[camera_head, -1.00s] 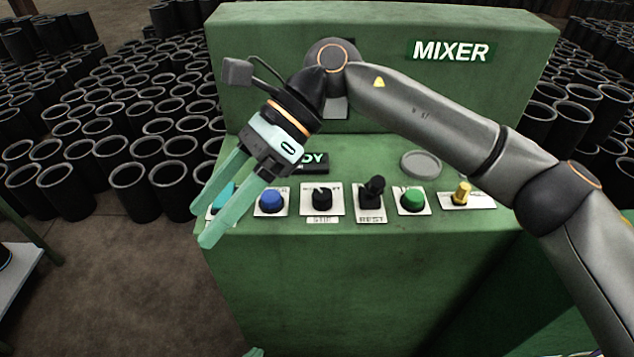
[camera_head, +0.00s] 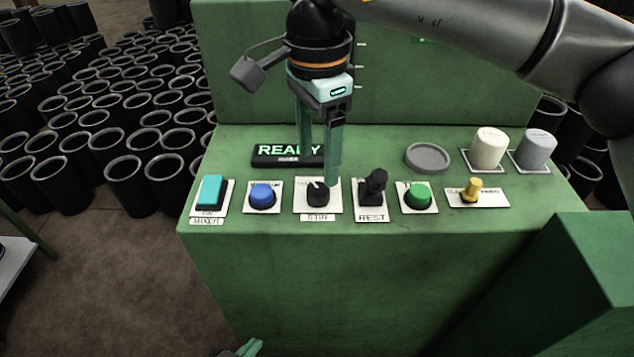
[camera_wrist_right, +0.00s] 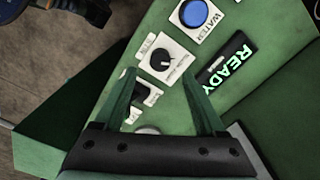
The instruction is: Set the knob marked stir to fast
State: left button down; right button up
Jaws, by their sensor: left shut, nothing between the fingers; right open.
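The stir knob (camera_head: 317,195) is a black dial on a white plate in the front row of the green panel, with a STIR label below it. It also shows in the right wrist view (camera_wrist_right: 160,60). Its white pointer mark faces roughly toward the back of the panel; the words around it are too small or hidden to read. My right gripper (camera_head: 319,168) is open, fingers down, just above and behind the knob, with one finger beside its right edge in the head view. I cannot tell if it touches. My left gripper (camera_head: 246,348) barely shows at the bottom edge, shut and empty.
A blue button (camera_head: 262,196) is left of the knob; a black REST lever (camera_head: 374,188) stands close on its right. A green button (camera_head: 418,196) and yellow toggle (camera_head: 471,190) follow. A READY display (camera_head: 288,156) lies behind. Black sleeves (camera_head: 125,180) crowd the floor.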

aim_at(317, 189)
notch_tip(317, 189, down, 6)
jog(key=shift+r, duration=0.15)
jog(key=shift+c, duration=0.4)
grip_shut()
